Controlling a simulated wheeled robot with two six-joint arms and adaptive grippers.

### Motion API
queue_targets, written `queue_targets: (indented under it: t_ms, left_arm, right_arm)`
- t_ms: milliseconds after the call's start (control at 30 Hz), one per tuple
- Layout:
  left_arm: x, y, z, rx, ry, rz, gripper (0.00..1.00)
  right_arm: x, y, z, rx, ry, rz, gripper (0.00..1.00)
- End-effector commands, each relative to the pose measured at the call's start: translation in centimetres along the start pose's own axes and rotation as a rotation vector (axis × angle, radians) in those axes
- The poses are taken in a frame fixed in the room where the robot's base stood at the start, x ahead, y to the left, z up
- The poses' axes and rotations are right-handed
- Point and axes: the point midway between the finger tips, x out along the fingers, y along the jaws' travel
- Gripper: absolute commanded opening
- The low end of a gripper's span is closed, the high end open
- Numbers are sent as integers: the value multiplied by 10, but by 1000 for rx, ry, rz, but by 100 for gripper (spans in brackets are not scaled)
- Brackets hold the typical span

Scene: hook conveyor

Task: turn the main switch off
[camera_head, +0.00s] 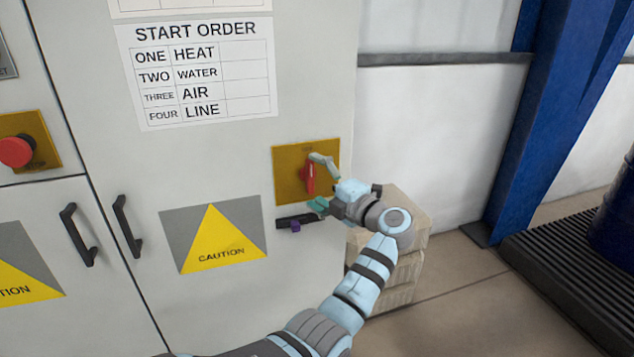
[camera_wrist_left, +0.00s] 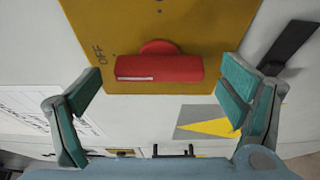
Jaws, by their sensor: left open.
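The main switch is a red rotary handle (camera_head: 309,178) on a yellow plate (camera_head: 288,165) on the cabinet front. It stands upright in the head view. In the left wrist view the red handle (camera_wrist_left: 160,68) lies crosswise, with a pale mark toward its left end. The word OFF (camera_wrist_left: 99,55) is on the yellow plate beyond that end. My left gripper (camera_head: 320,183) is open in front of the plate. In the wrist view its teal-padded fingers (camera_wrist_left: 160,90) are spread to either side of the handle, with visible gaps. My right gripper is not in view.
A black latch bar (camera_head: 297,221) is just below the yellow plate. A caution sign (camera_head: 212,238) and black door handles (camera_head: 127,227) are to the left. A red emergency button (camera_head: 17,151) is at far left. Stacked pale blocks (camera_head: 405,265) stand behind my arm.

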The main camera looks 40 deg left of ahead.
Motion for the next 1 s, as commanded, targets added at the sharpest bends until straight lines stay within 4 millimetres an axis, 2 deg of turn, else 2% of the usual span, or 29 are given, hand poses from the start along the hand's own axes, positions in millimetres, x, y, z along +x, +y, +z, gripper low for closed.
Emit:
queue_targets:
  t_ms: [133,200,267,500,600,733,1000]
  left_arm:
    - [-4,0,0,0,-1,0,90]
    - [-13,0,1,0,-2,0,90]
    - [-26,0,1,-1,-3,-1,90]
    - [-92,-1,1,0,-4,-3,90]
    - [-111,0,0,1,-1,-2,90]
    - [-120,0,0,1,-1,0,90]
    - [-120,0,0,0,0,0,90]
  right_arm:
    - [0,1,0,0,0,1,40]
    - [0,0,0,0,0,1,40]
    - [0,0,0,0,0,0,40]
    - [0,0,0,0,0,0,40]
    - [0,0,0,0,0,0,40]
    - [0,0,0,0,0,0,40]
    - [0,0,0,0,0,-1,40]
